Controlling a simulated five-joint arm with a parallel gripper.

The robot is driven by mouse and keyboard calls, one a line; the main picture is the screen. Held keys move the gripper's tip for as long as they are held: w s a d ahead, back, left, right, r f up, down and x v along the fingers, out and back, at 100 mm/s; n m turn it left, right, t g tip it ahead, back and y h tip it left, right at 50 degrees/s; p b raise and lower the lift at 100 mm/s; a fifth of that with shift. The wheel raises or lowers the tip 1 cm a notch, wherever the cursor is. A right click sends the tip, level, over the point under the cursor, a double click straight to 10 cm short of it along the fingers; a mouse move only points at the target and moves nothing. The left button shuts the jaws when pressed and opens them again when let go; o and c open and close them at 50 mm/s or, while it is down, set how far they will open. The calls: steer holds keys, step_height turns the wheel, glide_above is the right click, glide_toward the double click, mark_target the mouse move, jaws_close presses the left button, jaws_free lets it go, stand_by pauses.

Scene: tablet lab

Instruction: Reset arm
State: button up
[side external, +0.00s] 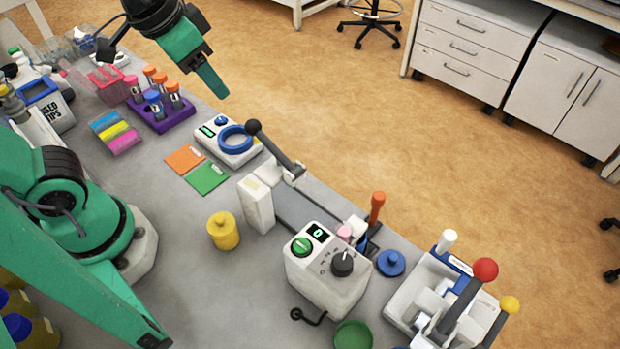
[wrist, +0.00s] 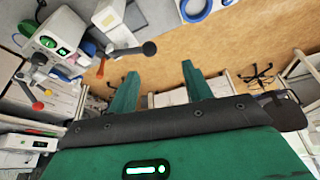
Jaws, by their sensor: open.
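My gripper (side external: 211,80) is raised in the air at the upper left of the side external view, above the far edge of the bench near the purple tube rack. Its green fingers also show in the wrist view (wrist: 160,85), spread apart with nothing between them. In the side external view the fingers overlap each other, pointing down and to the right. My gripper touches none of the bench objects.
The purple rack (side external: 164,116) with capped tubes and the white device with a blue ring (side external: 235,139) stand closest below. A lever press (side external: 258,202), a yellow weight (side external: 223,231) and a dial box (side external: 327,272) stand further right. Bare bench (side external: 190,275) lies at front.

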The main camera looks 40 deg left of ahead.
steer(key=s+a+f+n+t+y, duration=0.1)
steer(key=s+a+n, duration=0.1)
steer(key=a, duration=0.4)
steer(key=shift+s+a+f, duration=0.2)
steer(key=shift+s, duration=0.6)
